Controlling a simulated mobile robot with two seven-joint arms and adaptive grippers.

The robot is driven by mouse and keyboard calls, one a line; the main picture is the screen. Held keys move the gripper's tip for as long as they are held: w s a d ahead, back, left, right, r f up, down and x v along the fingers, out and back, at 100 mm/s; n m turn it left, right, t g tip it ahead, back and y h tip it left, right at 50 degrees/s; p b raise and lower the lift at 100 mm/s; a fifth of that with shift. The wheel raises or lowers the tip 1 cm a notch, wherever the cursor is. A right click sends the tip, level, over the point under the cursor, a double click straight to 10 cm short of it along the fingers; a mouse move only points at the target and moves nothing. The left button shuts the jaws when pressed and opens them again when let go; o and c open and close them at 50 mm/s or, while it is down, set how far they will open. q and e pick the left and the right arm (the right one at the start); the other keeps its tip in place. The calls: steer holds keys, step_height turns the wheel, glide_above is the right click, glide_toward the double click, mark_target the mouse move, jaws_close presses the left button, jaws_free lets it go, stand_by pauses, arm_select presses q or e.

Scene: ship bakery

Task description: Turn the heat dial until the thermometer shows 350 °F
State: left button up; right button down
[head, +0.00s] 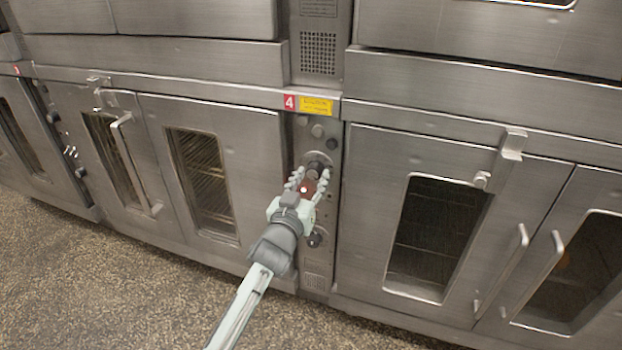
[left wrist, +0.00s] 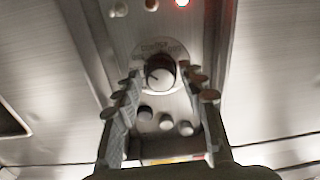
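A round dark dial (head: 317,166) with a pale plate around it sits on the narrow control panel between the oven doors. In the left wrist view the dial (left wrist: 160,75) has a light pointer line on its face. My left gripper (head: 310,176) is in front of this dial, fingers spread to either side of it. In the left wrist view the open fingers (left wrist: 162,80) flank the dial with gaps on both sides; whether a fingertip touches it is unclear. I cannot make out a thermometer or any temperature reading. My right gripper is out of view.
Small knobs (left wrist: 165,120) sit on the same panel, close to the gripper. Another dial (head: 315,238) is lower down. A red "4" sign and yellow label (head: 316,106) are above. Steel oven doors with handles (head: 125,165) stand on both sides. The speckled floor (head: 110,285) is clear.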

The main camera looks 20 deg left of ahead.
arm_select(q)
steer(key=c, duration=0.8)
steer(key=shift+o, duration=0.2)
